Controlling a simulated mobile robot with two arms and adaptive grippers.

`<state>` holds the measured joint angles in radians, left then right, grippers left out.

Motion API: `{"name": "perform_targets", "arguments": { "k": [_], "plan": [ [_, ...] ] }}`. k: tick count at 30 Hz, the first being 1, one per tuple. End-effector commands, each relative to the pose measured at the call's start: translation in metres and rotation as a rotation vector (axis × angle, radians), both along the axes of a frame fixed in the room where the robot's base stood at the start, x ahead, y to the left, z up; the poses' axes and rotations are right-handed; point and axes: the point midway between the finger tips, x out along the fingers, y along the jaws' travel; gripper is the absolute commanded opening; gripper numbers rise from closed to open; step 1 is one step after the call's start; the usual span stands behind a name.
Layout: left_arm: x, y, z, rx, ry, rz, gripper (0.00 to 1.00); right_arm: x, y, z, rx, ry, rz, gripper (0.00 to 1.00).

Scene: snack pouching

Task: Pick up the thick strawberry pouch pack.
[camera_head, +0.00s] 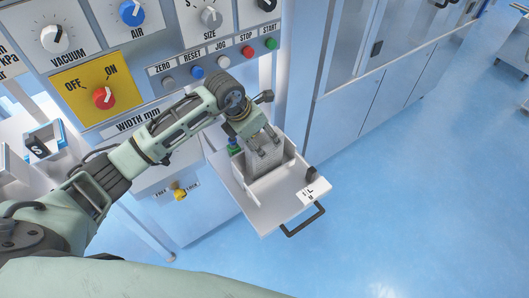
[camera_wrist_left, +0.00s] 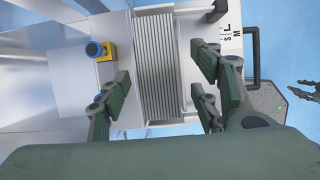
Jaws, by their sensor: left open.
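A stack of pale grey pouches (camera_wrist_left: 156,70) stands on edge in a holder on a pulled-out white tray (camera_wrist_left: 72,85). In the head view the pouches (camera_head: 264,158) show only partly under my left gripper (camera_head: 263,138). No strawberry print can be made out. In the left wrist view my left gripper (camera_wrist_left: 165,92) is open, with its green-padded fingers on either side of the stack and gaps between them and the pouches. A dark fingered part at the right edge of that view looks like my right gripper (camera_wrist_left: 303,90); its opening is unclear.
The tray has a black handle (camera_head: 303,220) and a size label (camera_head: 313,193). A blue and yellow knob (camera_wrist_left: 97,50) stands beside the stack. The machine's control panel (camera_head: 160,70) rises behind my left arm. Blue floor (camera_head: 420,190) is open to the right.

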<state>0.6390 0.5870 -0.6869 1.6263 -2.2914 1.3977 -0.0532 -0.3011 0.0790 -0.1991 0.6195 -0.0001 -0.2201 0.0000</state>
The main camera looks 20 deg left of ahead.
Motion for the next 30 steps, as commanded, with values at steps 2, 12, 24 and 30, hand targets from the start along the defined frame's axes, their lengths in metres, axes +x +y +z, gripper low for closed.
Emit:
{"name": "perform_targets", "arguments": {
  "k": [2, 12, 24, 30],
  "plan": [
    [0.004, -0.003, -0.007, -0.003, 0.005, 0.001, 0.57, 0.001, 0.001, 0.011, 0.000, -0.001, 0.000, 0.31],
    [0.014, -0.008, -0.036, -0.002, 0.000, -0.002, 0.57, 0.001, 0.001, 0.017, 0.001, -0.002, 0.000, 0.31],
    [0.014, -0.008, -0.037, -0.002, -0.001, -0.002, 0.57, 0.001, 0.001, 0.015, 0.001, -0.002, 0.001, 0.31],
    [0.014, -0.008, -0.039, -0.002, -0.001, -0.002, 0.57, 0.002, 0.001, 0.012, 0.001, -0.002, 0.001, 0.31]
  ]
}}
